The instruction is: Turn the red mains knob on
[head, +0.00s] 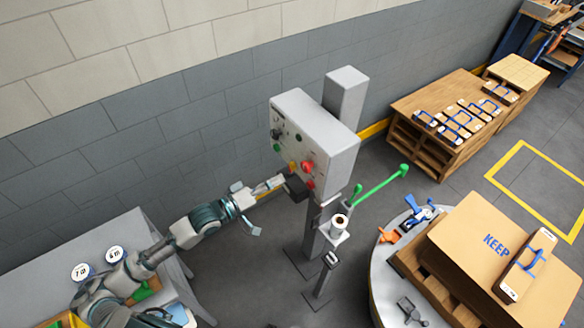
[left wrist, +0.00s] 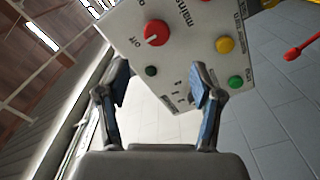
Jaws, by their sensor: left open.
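The red mains knob (left wrist: 155,33) is on a pale panel in the left wrist view, with the labels "mains" and "off" beside it. Its white pointer mark is turned toward "off". In the head view the control box (head: 318,128) carries several knobs and buttons; I cannot tell for sure which red one is the mains knob there. My left gripper (head: 246,208) is open and empty in front of the box. In the left wrist view its fingers (left wrist: 160,88) are spread, with the knob beyond them and apart from them. My right gripper is not in view.
A yellow button (left wrist: 225,45) and a green button (left wrist: 235,82) sit near the mains knob. A green lever (head: 380,186) stands right of the box's post. A round table (head: 382,285) with a cardboard box (head: 480,245) is at the right. A grey bench (head: 60,262) is at the left.

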